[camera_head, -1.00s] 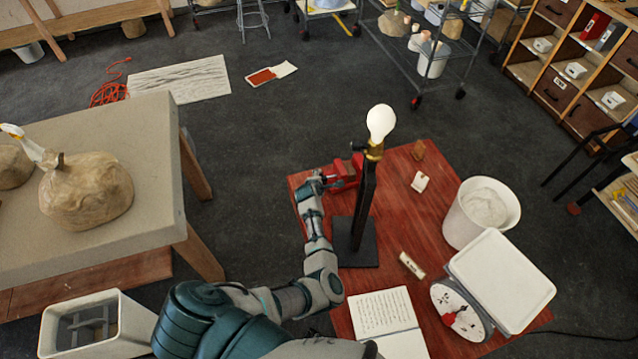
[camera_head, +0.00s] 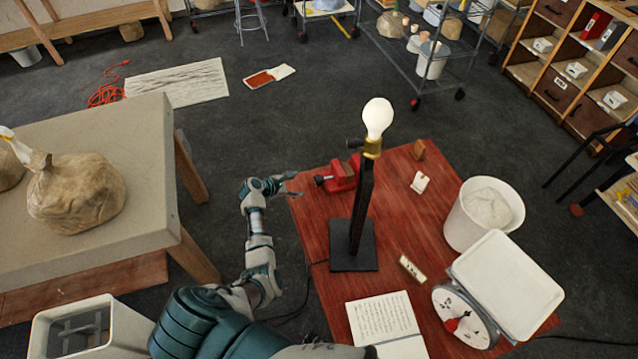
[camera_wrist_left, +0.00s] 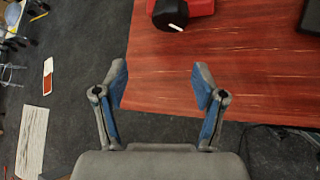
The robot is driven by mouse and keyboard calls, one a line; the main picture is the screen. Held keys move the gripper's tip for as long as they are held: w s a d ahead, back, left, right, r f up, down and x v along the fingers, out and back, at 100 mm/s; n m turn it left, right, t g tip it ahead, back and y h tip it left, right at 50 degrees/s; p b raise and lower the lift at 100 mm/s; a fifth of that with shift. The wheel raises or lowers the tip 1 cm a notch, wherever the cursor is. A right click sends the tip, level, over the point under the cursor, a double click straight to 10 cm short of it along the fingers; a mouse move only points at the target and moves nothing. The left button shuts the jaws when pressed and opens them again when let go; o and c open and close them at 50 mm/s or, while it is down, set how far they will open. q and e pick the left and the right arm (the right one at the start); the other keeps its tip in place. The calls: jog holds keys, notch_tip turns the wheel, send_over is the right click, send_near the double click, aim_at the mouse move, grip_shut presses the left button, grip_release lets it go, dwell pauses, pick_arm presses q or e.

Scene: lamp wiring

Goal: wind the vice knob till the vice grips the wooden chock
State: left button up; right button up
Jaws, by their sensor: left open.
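The red vice (camera_head: 343,173) sits near the far left edge of the red table, behind the lamp stand. Its black knob (camera_head: 320,180) points left; in the left wrist view the knob (camera_wrist_left: 170,14) shows at the top, with a white mark. My left gripper (camera_head: 293,184) is at the table's left edge, left of the knob and apart from it. In the left wrist view my left gripper (camera_wrist_left: 160,83) is open and empty. My right gripper is out of view.
The lamp (camera_head: 364,200) with a white bulb stands close right of the vice. An open book (camera_head: 385,318), a white bucket (camera_head: 484,215) and a scale (camera_head: 505,285) occupy the table's front and right. A beige table (camera_head: 100,160) stands left, across a floor gap.

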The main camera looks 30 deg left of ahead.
pick_arm(q)
jog(key=s+a+r+h+b, duration=0.2)
jog(key=s+a+r+h, duration=0.1)
jog(key=s+a+h, duration=0.25)
send_near(315, 180)
jog(key=shift+w+d+f+m, duration=0.2)
jog(key=shift+w+d, duration=0.15)
jog(key=shift+d, duration=0.15)
jog(key=shift+w+d+f+m, duration=0.2)
jog(key=shift+w+d, duration=0.2)
jog(key=shift+d, duration=0.15)
jog(key=x, duration=0.2)
jog(key=b+x, duration=0.1)
jog(key=x, duration=0.2)
jog(key=a+x, duration=0.1)
jog(key=x, duration=0.1)
jog(key=shift+w+d+f+b, duration=0.1)
jog(key=shift+w+f+b, duration=0.25)
jog(key=shift+f, duration=0.1)
jog(key=shift+w+d, duration=0.35)
jog(key=shift+d, duration=0.4)
jog(key=c, duration=0.4)
jog(key=shift+a, duration=0.2)
jog(key=c, duration=0.8)
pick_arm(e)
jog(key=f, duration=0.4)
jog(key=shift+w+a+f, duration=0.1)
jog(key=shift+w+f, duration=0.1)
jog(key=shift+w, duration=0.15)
